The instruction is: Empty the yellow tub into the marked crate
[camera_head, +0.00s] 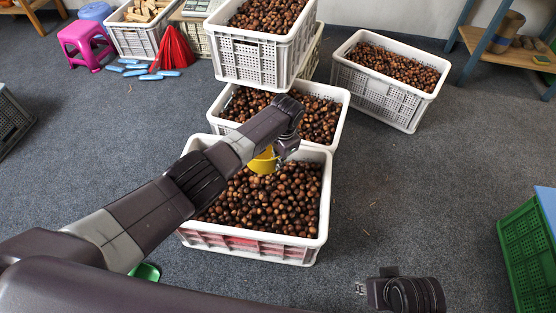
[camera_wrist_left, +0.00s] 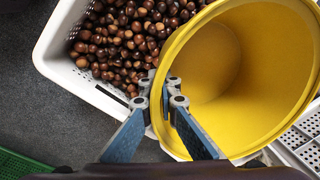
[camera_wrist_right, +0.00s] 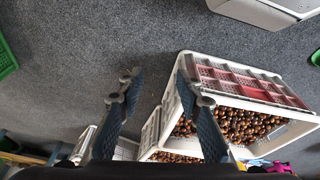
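The yellow tub (camera_head: 262,163) is above the far part of the front white crate (camera_head: 322,205), whose front wall carries a red panel. This crate holds many brown chestnuts. My left gripper (camera_head: 287,150) is shut on the tub's rim. In the left wrist view the tub (camera_wrist_left: 262,60) is tilted with its mouth toward the camera, and its visible inside is bare yellow; the fingers (camera_wrist_left: 160,92) pinch its rim. My right gripper (camera_wrist_right: 157,80) is open and empty, away to the right of the crate. The red-panelled crate (camera_wrist_right: 250,82) also shows in the right wrist view.
More chestnut-filled white crates stand behind, one stacked high (camera_head: 250,62) and one at right (camera_head: 378,100). A green crate (camera_head: 528,250) is at the right edge. A pink stool (camera_head: 84,42) stands back left. Grey floor right of the front crate is clear.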

